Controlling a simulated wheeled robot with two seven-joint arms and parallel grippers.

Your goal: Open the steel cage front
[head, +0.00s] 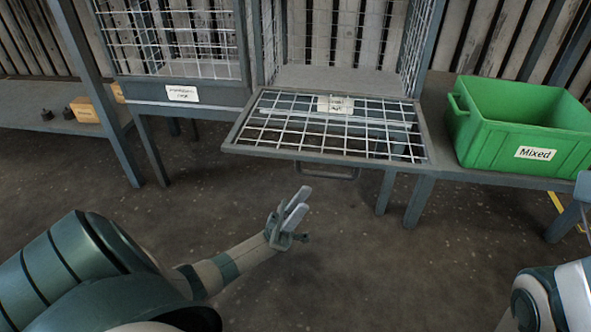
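The steel cage (268,45) stands on a bench at the top centre. Its wire-grid front (330,128) is folded down and lies about level, out over the floor, with a white label on it and a bar handle (330,172) below its near edge. The cage's inside shows through the opening and looks empty. My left gripper (304,198) is in front of and below the folded front, apart from the handle. Its two fingers are spread with nothing between them.
Another wire cage (182,77) with a label stands to the left. A green bin (528,117) marked "Mixed" sits on the bench to the right. Small dark parts and an orange box (84,110) lie on a shelf at far left. The floor in front is clear.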

